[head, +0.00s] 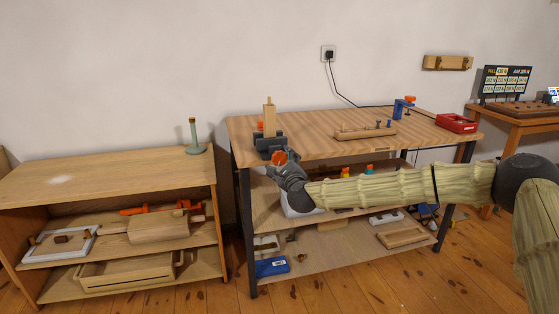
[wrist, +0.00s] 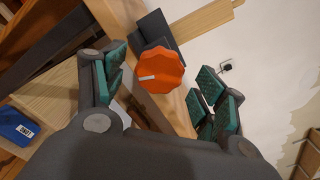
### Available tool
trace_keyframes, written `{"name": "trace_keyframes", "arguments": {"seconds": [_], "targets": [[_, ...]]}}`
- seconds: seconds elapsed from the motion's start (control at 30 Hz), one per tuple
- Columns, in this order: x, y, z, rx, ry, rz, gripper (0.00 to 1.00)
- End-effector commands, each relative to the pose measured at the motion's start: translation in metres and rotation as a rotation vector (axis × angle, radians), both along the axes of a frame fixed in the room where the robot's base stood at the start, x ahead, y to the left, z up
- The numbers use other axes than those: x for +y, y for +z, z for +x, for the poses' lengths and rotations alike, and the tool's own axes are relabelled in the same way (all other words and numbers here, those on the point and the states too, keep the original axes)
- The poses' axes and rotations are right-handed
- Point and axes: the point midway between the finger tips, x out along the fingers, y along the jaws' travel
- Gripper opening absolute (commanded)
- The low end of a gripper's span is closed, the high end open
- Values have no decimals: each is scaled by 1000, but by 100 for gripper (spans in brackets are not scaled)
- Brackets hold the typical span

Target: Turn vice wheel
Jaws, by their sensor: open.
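The vice (head: 268,142) is dark and sits at the front left of the workbench top, with its orange wheel (head: 280,157) facing outward. In the wrist view the wheel (wrist: 160,70) is a scalloped orange knob with a white mark on its left side, in front of the dark vice body (wrist: 155,28). My gripper (head: 273,168) is at the wheel and partly covers it in the head view. In the wrist view my gripper (wrist: 163,88) is open, with green-padded fingers left and right of the wheel. Gaps show on both sides, so the pads look apart from it.
The workbench top (head: 310,126) carries a wooden block (head: 365,132), a blue-and-orange clamp (head: 404,107) and a red box (head: 457,123). A blue box (head: 272,266) lies on its lower shelf. A low wooden cabinet (head: 110,176) stands left. Floor shows in front.

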Motion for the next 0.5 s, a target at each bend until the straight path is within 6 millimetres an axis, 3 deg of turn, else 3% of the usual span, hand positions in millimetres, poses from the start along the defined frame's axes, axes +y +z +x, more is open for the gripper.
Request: {"name": "trace_keyframes", "arguments": {"seconds": [0.2, 0.5], "targets": [[7, 0, 23, -1, -1, -1, 71], [8, 0, 31, 0, 0, 0, 71]]}}
